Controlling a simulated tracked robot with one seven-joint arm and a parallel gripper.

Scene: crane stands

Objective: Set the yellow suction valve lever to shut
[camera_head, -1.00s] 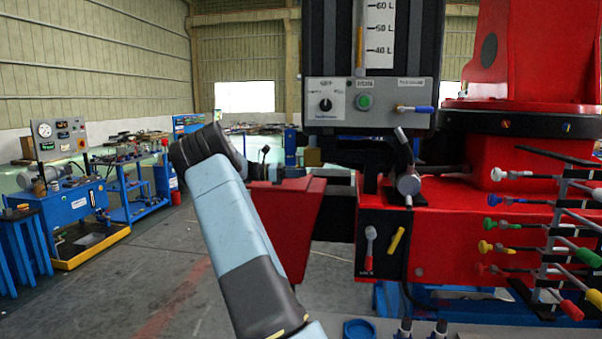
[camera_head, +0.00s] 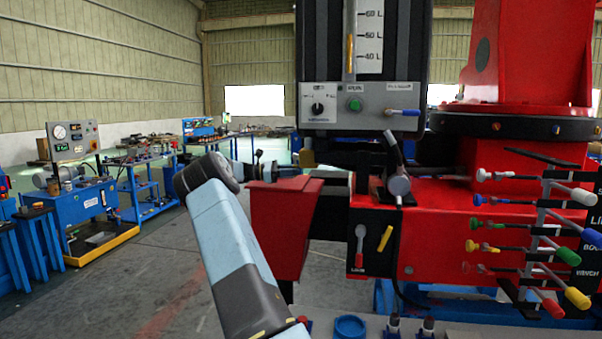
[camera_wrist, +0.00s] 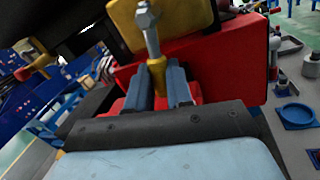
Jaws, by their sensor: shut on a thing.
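In the wrist view, a lever with a yellow handle (camera_wrist: 157,72) and a metal shaft with a nut-like end stands between my two fingers. My gripper (camera_wrist: 160,82) is shut on the yellow handle, with one blue-grey finger on each side. A yellow plate or body (camera_wrist: 186,22) is behind the lever, and its markings cannot be read. In the head view, my forearm reaches to the left of the red crane base, and my gripper cannot be made out clearly.
The red crane base (camera_head: 455,240) fills the right, with several coloured levers (camera_head: 490,223) projecting from it. A red-handled lever (camera_head: 360,245) and a small yellow bar (camera_head: 385,238) are on its front. A blue workbench (camera_head: 90,205) is at left. Open floor (camera_head: 160,265) lies between.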

